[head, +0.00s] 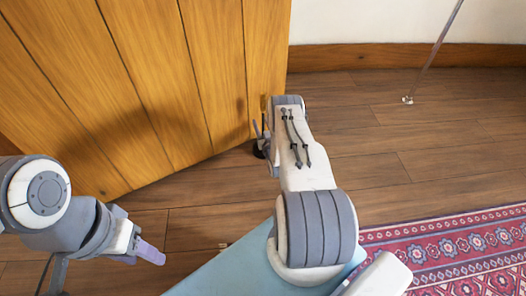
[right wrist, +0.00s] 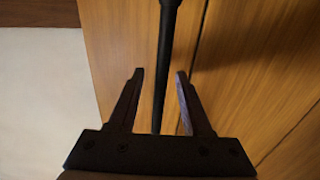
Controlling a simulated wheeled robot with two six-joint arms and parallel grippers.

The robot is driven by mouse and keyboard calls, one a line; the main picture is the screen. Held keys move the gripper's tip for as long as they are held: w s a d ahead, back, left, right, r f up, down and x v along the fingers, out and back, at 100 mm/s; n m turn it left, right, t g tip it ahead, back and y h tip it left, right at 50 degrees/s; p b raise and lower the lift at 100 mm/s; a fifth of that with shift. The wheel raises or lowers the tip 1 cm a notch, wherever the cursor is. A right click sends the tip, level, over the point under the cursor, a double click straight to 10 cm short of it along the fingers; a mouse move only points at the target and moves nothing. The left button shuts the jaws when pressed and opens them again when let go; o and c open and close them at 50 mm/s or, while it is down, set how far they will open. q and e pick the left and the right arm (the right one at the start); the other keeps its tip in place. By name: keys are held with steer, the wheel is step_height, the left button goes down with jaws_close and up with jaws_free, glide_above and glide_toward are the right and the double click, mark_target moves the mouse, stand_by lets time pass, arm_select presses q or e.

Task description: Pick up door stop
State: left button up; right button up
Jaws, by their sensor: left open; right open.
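The door stop appears to be a slim black upright rod. In the right wrist view the rod (right wrist: 162,60) runs down between the two fingers of my right gripper (right wrist: 160,76), which is open with a gap on both sides. In the head view a dark base (head: 258,150) shows on the floor at the door's edge, mostly hidden behind my right arm and gripper (head: 260,132). My left gripper (head: 150,255) is low at the left, away from the door stop; its fingers overlap in this view.
A wooden plank door (head: 150,80) stands close behind the rod. A red patterned rug (head: 450,250) lies at the lower right. A thin metal rod (head: 430,55) reaches the floor near the back wall.

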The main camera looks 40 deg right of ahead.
steer(key=shift+w+d, duration=0.2)
steer(key=shift+w, duration=0.15)
jaws_close()
stand_by(1.2)
steer(key=shift+r, duration=0.2)
